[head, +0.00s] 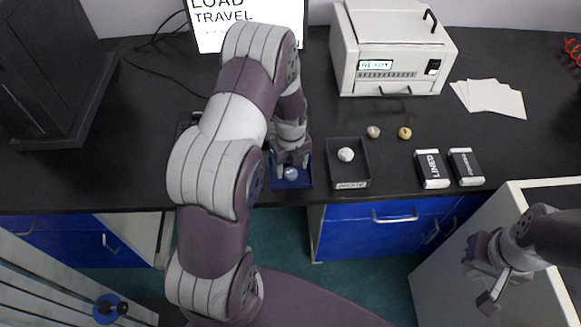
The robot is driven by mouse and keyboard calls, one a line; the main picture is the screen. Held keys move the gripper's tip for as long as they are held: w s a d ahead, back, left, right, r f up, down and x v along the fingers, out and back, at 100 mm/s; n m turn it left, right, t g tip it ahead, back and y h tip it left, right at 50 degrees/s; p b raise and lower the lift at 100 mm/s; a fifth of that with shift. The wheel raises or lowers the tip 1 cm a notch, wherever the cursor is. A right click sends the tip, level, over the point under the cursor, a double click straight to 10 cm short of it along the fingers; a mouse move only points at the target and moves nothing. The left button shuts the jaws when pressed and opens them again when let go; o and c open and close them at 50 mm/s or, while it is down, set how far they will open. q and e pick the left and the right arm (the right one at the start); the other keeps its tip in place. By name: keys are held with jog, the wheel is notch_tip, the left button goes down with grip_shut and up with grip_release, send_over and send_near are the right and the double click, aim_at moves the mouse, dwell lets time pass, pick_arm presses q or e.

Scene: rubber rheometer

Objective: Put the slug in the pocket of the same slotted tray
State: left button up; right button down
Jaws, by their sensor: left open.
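My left gripper (292,161) points down over a small blue tray (290,185) near the front edge of the bench. It is open. A pale grey-blue rounded slug (291,174) shows in the blue tray, just in front of the fingers. I cannot tell whether the fingers touch it. The tray's slots and pocket are too small and too covered to make out. A black tray (348,180) with a pale label stands to the right and holds a whitish rounded slug (346,154). My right gripper (484,283) hangs at the lower right, away from the bench top.
Two small lumps, pinkish (373,132) and yellowish (404,133), lie behind the black tray. Two labelled packs (432,169) stand to the right. A white machine (392,50) reading READY, pale sheets (489,97) and a screen (248,18) are at the back.

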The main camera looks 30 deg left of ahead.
aim_at(291, 173)
pick_arm(q)
notch_tip(291, 173, up, 11)
jog(key=s+d+r+n, duration=0.1)
jog(key=s+n, duration=0.3)
jog(key=n, duration=0.4)
jog(key=s+d+r+n+t, duration=0.1)
jog(key=s+d+n, duration=0.3)
jog(key=n, duration=0.4)
jog(key=s+d+r+n, duration=0.2)
jog(key=s+n, duration=0.3)
jog(key=n, duration=0.4)
jog(key=shift+s+d+b, duration=0.3)
jog(key=shift+s+d, duration=0.05)
jog(key=shift+d, duration=0.25)
